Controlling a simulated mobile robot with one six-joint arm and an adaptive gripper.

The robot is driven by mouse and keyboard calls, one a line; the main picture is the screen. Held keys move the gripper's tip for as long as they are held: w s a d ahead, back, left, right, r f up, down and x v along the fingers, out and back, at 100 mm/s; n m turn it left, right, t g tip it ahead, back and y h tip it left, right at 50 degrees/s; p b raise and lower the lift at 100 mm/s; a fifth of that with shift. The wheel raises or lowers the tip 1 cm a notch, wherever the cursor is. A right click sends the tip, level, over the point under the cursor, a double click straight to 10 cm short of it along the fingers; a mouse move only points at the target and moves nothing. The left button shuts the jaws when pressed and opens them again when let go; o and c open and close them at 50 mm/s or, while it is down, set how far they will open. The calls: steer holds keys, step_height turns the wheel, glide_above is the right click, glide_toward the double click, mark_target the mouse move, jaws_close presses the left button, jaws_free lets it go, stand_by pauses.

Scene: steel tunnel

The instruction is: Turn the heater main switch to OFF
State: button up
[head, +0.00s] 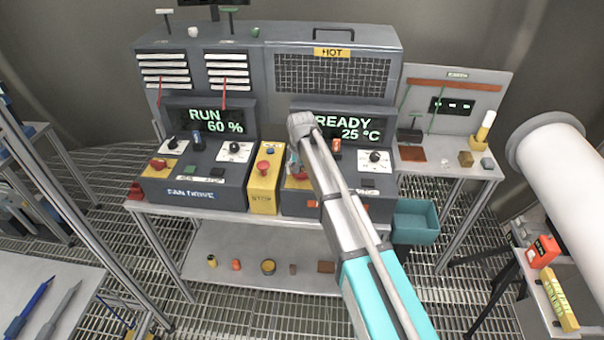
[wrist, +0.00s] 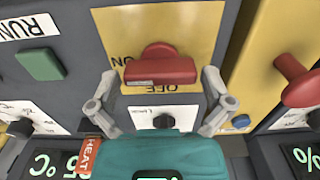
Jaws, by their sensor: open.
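The heater main switch is a red rotary handle (wrist: 157,66) on a yellow plate (wrist: 187,22) in the wrist view. Its bar lies crosswise there. An upside-down ON label shows beside its left end and an upside-down OFF label below it. My gripper (wrist: 160,78) is open, one finger on each side of the handle; I cannot tell whether they touch it. In the head view, my gripper (head: 294,160) is over the heater console (head: 330,207), and my arm hides much of the switch.
A yellow box with a red stop button (head: 263,170) stands left of the heater console. The fan drive console (head: 194,188) with a similar red switch (head: 158,163) is farther left. A black knob (head: 375,156) and a green button (wrist: 39,64) are near. The heater display reads READY 25 °C.

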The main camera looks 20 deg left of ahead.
steer(key=c, duration=0.7)
steer(key=shift+d, duration=0.15)
steer(key=shift+c, duration=0.6)
